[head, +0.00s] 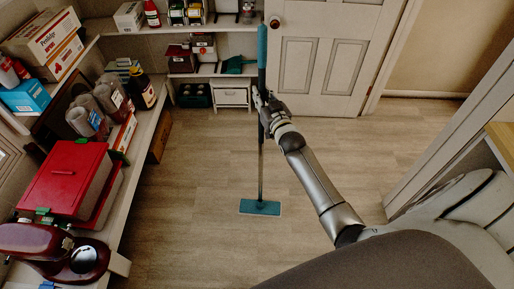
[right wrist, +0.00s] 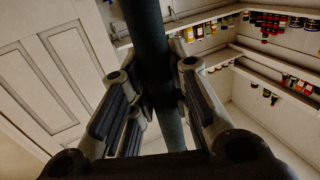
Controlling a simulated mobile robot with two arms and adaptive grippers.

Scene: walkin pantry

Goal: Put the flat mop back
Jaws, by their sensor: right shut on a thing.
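The flat mop (head: 261,150) stands upright in the head view, with a teal upper handle, a grey lower pole and a flat teal head (head: 260,207) at floor level. My right gripper (head: 263,104) is shut on the mop's handle, partway up the pole. In the right wrist view the dark handle (right wrist: 148,40) runs between the two fingers of the right gripper (right wrist: 160,90). My left gripper is not in view. Whether the mop head touches the floor I cannot tell for sure.
Shelves (head: 145,120) with boxes, jars and bottles line the left side. A red box (head: 75,175) and a dark red mixer (head: 50,250) stand nearby. A white panelled door (head: 322,65) is at the back. The wooden floor (head: 190,215) around the mop is clear.

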